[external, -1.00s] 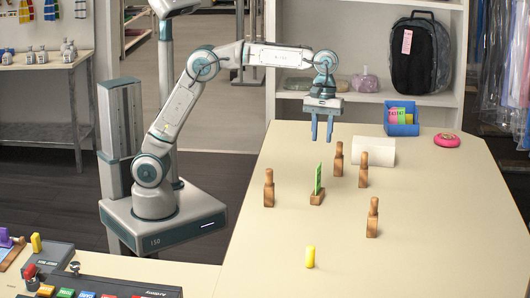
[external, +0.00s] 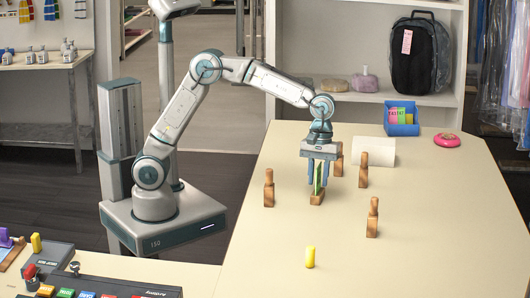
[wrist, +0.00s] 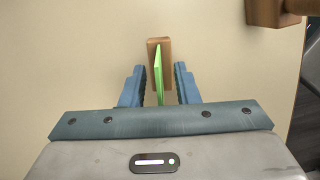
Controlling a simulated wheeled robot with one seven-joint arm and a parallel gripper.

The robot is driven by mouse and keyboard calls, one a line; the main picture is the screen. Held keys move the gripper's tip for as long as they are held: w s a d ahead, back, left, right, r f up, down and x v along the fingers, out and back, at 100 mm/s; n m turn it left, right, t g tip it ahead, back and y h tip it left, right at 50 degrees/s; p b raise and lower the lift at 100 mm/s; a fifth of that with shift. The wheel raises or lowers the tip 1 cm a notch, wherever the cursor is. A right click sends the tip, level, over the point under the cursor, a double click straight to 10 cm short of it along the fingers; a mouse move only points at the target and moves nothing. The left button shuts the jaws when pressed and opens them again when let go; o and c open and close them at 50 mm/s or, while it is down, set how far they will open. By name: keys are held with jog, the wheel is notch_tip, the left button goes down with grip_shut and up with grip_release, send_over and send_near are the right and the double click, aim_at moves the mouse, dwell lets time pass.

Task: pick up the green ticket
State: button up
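The green ticket (external: 318,176) stands upright in a small wooden holder (external: 317,198) on the table. In the wrist view the green ticket (wrist: 159,78) shows edge-on as a thin strip, with the wooden holder (wrist: 165,50) around its far end. My gripper (external: 319,183) is lowered over the ticket. In the wrist view its two blue fingers (wrist: 159,82) are open, one on each side of the ticket, with a gap on both sides. The ticket's near end is partly hidden by my gripper body.
Several wooden pegs stand around the holder, including one at left (external: 269,188), one at right (external: 363,170) and one at front right (external: 372,218). One stands close behind my gripper (external: 339,160). A yellow piece (external: 310,257) stands nearer the front. A white block (external: 374,151) and blue bin (external: 401,119) are behind.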

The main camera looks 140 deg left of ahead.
grip_shut()
